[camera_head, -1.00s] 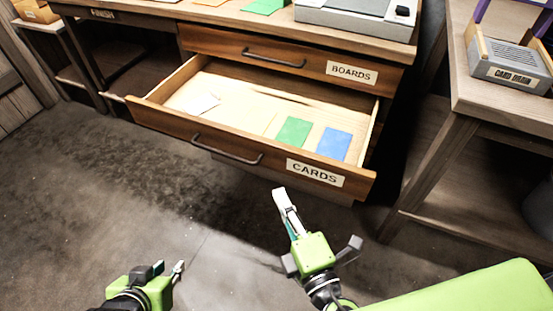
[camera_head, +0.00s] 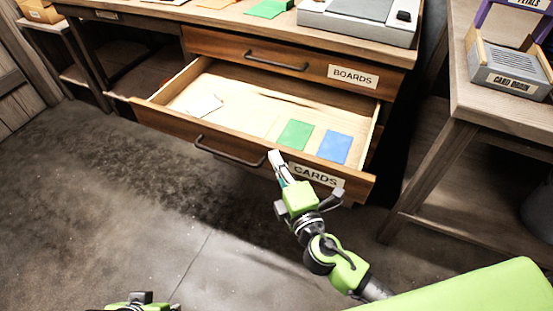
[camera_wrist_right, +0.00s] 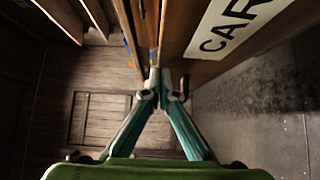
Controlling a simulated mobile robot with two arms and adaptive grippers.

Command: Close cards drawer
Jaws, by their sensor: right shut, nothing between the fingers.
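The cards drawer (camera_head: 205,133) is pulled out, its front labelled CARDS, with a dark bar handle (camera_head: 228,152). Inside lie a white card, a green card (camera_head: 295,134) and a blue card (camera_head: 335,147). My right gripper (camera_head: 274,157) is shut and empty, its tips at the drawer front between the handle and the label, covering part of the label. In the right wrist view the shut fingertips (camera_wrist_right: 160,80) are close by the wooden front with its CAR lettering (camera_wrist_right: 228,28); whether they touch cannot be told. My left gripper (camera_head: 140,298) shows only partly at the bottom edge; its fingers are unclear.
The boards drawer (camera_head: 225,50) above is shut. The desk top holds a grey device (camera_head: 360,20) and coloured sheets. A side table (camera_head: 500,105) with a card drain box (camera_head: 510,70) stands at right. The floor (camera_head: 100,210) before the drawer is clear.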

